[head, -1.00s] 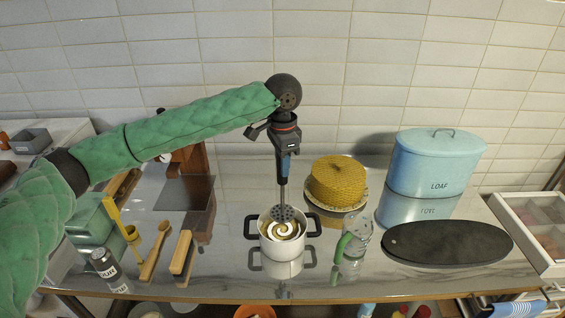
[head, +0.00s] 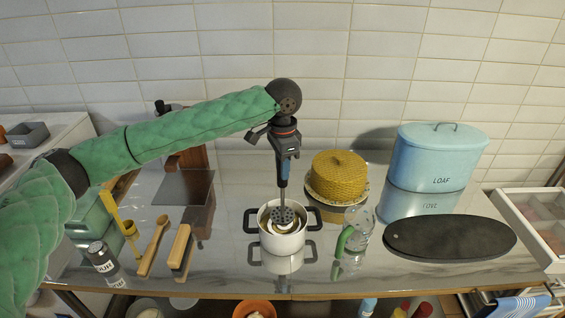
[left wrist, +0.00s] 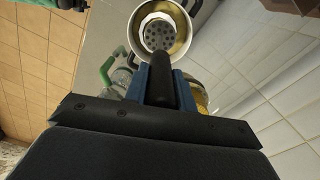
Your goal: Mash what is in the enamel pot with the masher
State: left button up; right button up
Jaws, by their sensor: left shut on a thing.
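The white enamel pot (head: 283,242) with black side handles stands on the glossy table in the head view. Pale contents (head: 280,228) show inside it. My left gripper (head: 284,158) is shut on the upright masher (head: 282,195), above the pot. The masher's round perforated head (head: 283,215) is inside the pot's mouth and covers part of the contents. In the left wrist view the masher's dark handle (left wrist: 163,85) runs between the fingers toward the pot (left wrist: 187,40). I cannot tell how firmly the head presses on the contents. My right gripper is not in view.
A yellow woven dome (head: 340,176) and a glass jug with a green handle (head: 358,230) stand right of the pot. A dark oval board (head: 450,238) and a blue loaf bin (head: 438,158) are farther right. Brushes (head: 180,247) lie left.

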aim_at(282, 182)
pick_arm(q)
jog(key=shift+f, duration=4.25)
notch_tip(282, 182, up, 3)
jog(key=p, duration=0.3)
jog(key=shift+p, duration=0.3)
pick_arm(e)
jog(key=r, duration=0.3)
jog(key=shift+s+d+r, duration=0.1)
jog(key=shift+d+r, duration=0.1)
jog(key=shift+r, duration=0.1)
pick_arm(q)
jog(key=shift+f, duration=0.15)
